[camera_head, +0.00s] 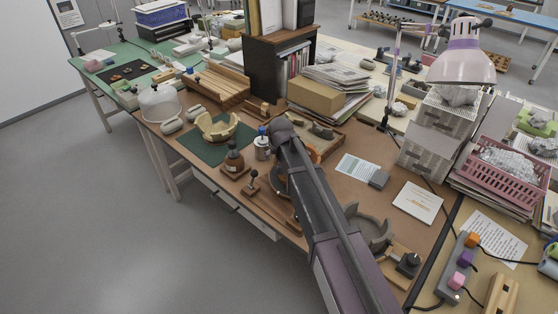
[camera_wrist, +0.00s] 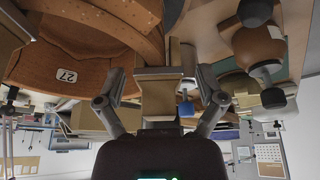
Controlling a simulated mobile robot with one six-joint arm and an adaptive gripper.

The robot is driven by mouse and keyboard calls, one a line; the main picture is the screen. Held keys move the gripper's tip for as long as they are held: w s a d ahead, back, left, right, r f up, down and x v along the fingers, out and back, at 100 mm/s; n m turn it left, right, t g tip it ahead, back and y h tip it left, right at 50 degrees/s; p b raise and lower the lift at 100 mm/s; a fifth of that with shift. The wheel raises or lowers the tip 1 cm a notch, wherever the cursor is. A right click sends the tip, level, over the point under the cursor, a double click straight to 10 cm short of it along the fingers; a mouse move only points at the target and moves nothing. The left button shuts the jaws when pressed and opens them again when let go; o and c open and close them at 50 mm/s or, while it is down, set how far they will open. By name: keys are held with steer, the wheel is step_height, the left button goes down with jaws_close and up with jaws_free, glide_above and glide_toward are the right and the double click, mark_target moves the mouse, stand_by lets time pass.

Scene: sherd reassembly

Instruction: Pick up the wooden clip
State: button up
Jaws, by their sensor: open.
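In the wrist view a pale wooden piece (camera_wrist: 161,92), which looks like the wooden clip, shows between the spread fingers of my gripper (camera_wrist: 160,75). My gripper is open; I cannot tell whether the fingers touch the piece. A reddish-brown curved pot piece (camera_wrist: 95,55) with a label "27" is close by at the upper left. In the head view my arm crosses the brown table and hides my gripper and the clip; part of the orange-brown pot piece (camera_head: 315,155) shows beside the arm.
A brown bottle (camera_head: 234,163), a blue-topped jar (camera_head: 262,147) and a wooden-based stamp (camera_head: 252,187) stand left of my arm. A grey curved piece (camera_head: 372,225) lies right of my arm.

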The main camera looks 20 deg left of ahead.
steer(key=shift+c, duration=0.2)
stand_by(0.4)
steer(key=c, duration=0.8)
